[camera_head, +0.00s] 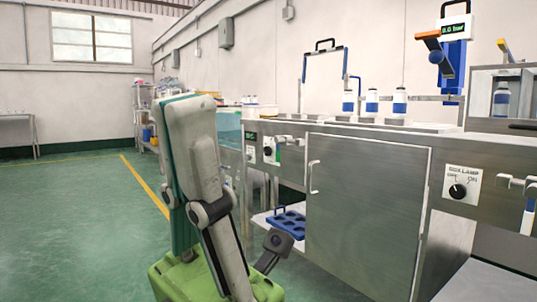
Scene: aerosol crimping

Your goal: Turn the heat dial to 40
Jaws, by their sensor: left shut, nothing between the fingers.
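The heat dial seems to be the small black knob (268,151) on a white plate, on the steel front panel left of the cabinet door. Its marks are too small to read, so I cannot tell its setting. My left arm stands upright left of it. A dark end piece low beside the arm seems to be my left gripper (274,249). It is shut and empty, below the knob and apart from it. Its fingers are hard to make out. My right gripper is not in view.
The steel bench has a closed door (365,210) with a handle. A box lamp switch (457,191) is at its right. White and blue bottles (399,102) stand on top. A blue tray (287,222) lies on the low shelf. The green floor at left is clear.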

